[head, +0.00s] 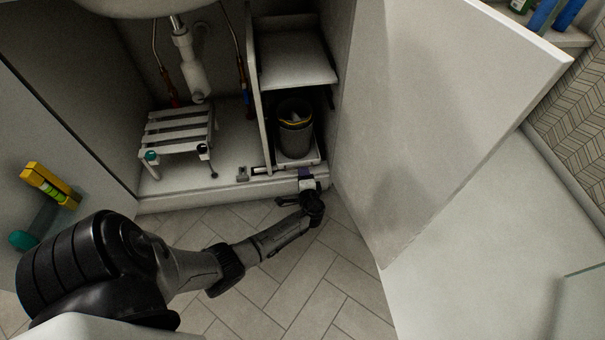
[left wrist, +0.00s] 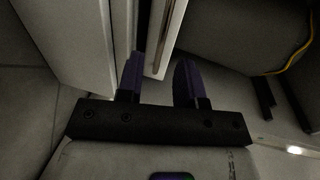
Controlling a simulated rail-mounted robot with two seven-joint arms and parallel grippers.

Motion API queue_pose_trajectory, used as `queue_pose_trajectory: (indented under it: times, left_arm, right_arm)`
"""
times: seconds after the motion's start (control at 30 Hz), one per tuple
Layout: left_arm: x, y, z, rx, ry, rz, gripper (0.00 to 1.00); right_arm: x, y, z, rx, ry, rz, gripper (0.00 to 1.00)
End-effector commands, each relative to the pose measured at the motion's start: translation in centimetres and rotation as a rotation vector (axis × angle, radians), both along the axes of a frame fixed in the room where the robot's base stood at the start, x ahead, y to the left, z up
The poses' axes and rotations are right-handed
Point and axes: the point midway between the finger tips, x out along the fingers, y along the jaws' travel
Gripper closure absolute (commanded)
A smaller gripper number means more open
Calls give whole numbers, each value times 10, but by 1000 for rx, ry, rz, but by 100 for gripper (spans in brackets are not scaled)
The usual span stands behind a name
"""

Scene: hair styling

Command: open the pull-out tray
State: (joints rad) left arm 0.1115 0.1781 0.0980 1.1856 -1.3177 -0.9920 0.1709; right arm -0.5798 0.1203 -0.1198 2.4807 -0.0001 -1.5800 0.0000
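The pull-out tray (head: 314,159) is a low pale tray at the bottom of the narrow right compartment under the sink. A dark bin (head: 295,132) with a yellow rim stands on it. My left gripper (head: 305,175) is down at the tray's front edge. In the left wrist view my left gripper (left wrist: 160,80) has its two purple fingers apart, one on each side of a thin white edge (left wrist: 169,42), with a gap visible between them. I cannot tell whether either finger touches it. The gripper hides part of the tray front. My right gripper is out of view.
A large white door (head: 430,110) stands open just right of the compartment. A slatted stool (head: 178,131) stands in the left compartment under the drain pipe (head: 194,75). A shelf (head: 296,60) is above the bin. Tiled floor (head: 300,275) in front is clear except for my arm.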

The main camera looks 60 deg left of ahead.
Motion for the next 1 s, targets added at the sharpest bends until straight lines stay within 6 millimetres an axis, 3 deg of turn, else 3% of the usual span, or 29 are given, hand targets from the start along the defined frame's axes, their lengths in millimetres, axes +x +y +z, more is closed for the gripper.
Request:
queue_pose_trajectory:
  times: [0.3,0.67,1.0]
  left_arm:
    - [10,25,-7,-1,1,0,66]
    - [11,27,-6,-1,1,0,66]
    - [11,27,-6,-1,0,0,97]
  right_arm:
    - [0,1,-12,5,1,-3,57]
    - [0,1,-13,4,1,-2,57]
    - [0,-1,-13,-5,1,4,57]
